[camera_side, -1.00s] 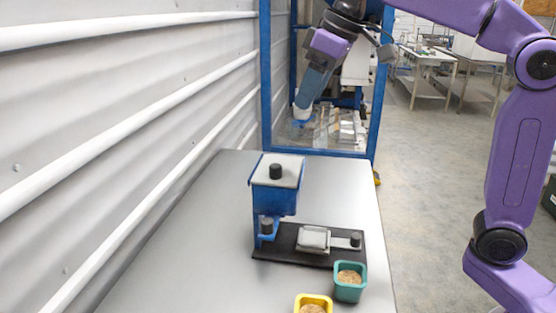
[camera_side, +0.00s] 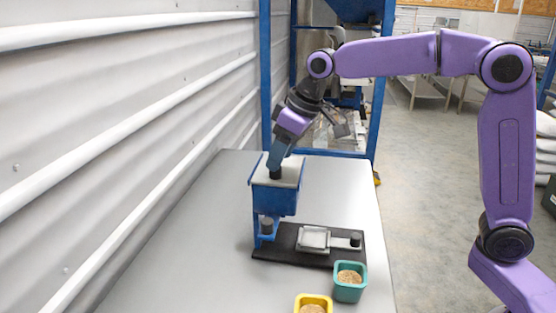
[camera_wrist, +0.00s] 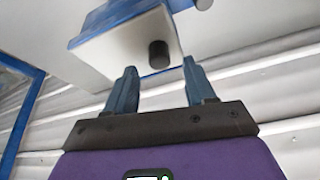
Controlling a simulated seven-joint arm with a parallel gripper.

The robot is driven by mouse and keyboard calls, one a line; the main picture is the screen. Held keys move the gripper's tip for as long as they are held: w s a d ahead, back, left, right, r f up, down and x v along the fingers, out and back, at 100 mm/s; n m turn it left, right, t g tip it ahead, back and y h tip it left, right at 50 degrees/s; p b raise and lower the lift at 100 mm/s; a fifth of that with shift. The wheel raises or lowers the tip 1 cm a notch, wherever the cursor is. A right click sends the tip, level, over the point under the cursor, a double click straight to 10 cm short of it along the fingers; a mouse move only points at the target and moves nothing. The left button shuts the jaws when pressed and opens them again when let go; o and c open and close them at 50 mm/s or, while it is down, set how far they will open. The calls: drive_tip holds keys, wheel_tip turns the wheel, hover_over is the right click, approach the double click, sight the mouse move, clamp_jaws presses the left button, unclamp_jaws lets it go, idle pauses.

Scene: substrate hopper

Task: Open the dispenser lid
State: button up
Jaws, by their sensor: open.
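The dispenser (camera_side: 275,199) is a blue hopper standing on the grey table, with a pale flat lid (camera_side: 290,172) lying on top. A black knob (camera_side: 275,174) stands up from the lid. My gripper (camera_side: 276,164) is over the lid, tilted, with its tips at or just above the knob in the side view. In the wrist view, my gripper (camera_wrist: 160,68) has its two fingers apart, and the knob (camera_wrist: 158,54) shows between and a little beyond the fingertips. I cannot tell whether a finger touches the knob.
A black base plate (camera_side: 285,252) carries a pale square tray (camera_side: 314,239) and a dark knob. A green cup (camera_side: 349,284) and a yellow cup (camera_side: 312,301) with brown contents stand in front. A ribbed wall (camera_side: 120,120) rises at left. A blue frame (camera_side: 265,75) stands behind.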

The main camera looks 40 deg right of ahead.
drive_tip(key=shift+x, duration=1.2)
clamp_jaws()
drive_tip(key=w+d, duration=0.6)
drive_tip(key=shift+w+d, duration=0.25)
drive_tip(key=shift+d, duration=0.05)
unclamp_jaws()
drive_tip(key=v, duration=1.7)
drive_tip(key=shift+r, duration=0.25)
